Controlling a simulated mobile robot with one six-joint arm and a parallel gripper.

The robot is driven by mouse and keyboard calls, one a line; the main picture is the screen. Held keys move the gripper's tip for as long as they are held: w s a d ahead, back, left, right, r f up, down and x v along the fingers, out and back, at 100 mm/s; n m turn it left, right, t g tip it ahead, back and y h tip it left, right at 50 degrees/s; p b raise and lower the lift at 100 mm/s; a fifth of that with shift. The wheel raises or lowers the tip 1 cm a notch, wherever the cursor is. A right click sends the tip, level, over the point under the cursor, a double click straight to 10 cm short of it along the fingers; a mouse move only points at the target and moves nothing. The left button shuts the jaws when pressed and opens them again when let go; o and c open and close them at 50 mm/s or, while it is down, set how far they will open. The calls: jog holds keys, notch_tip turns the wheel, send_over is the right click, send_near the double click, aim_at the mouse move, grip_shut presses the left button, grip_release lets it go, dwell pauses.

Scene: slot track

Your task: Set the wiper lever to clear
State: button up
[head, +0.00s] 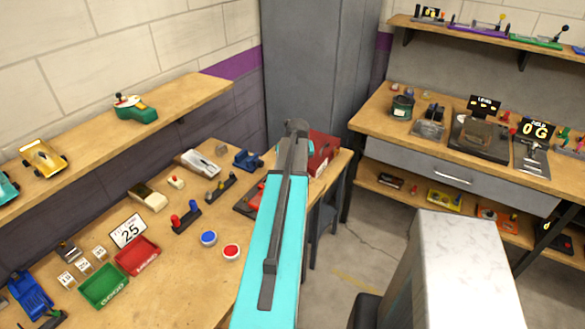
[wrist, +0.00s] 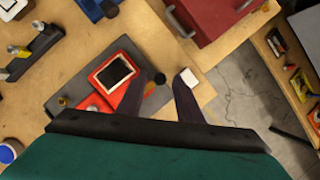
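In the wrist view a red device (wrist: 118,66) with a dark, white-framed window sits on a dark grey base plate (wrist: 68,101) on the bench. A round black knob (wrist: 159,78), possibly the end of the wiper lever, shows at its right. The lever's shaft and setting cannot be made out. My gripper (wrist: 160,80) is open, with one finger on each side of the knob in the picture; contact cannot be told. A small white square (wrist: 188,78) shows at the right fingertip. In the head view my arm hides most of the device; a red part (head: 256,200) shows left of it.
A red toolbox (head: 323,152) stands at the bench end, close beyond the device. Left on the bench (head: 185,285) are a red button (head: 231,252), a blue button (head: 208,238), a red-knobbed lever block (head: 186,217) and small bins. Floor lies right of the bench.

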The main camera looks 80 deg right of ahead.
jog(key=shift+r, duration=0.1)
dwell(0.3)
jog(key=b+v, duration=0.3)
jog(key=v, duration=1)
jog(key=shift+r+b, duration=0.3)
jog(key=shift+a, duration=0.15)
dwell(0.6)
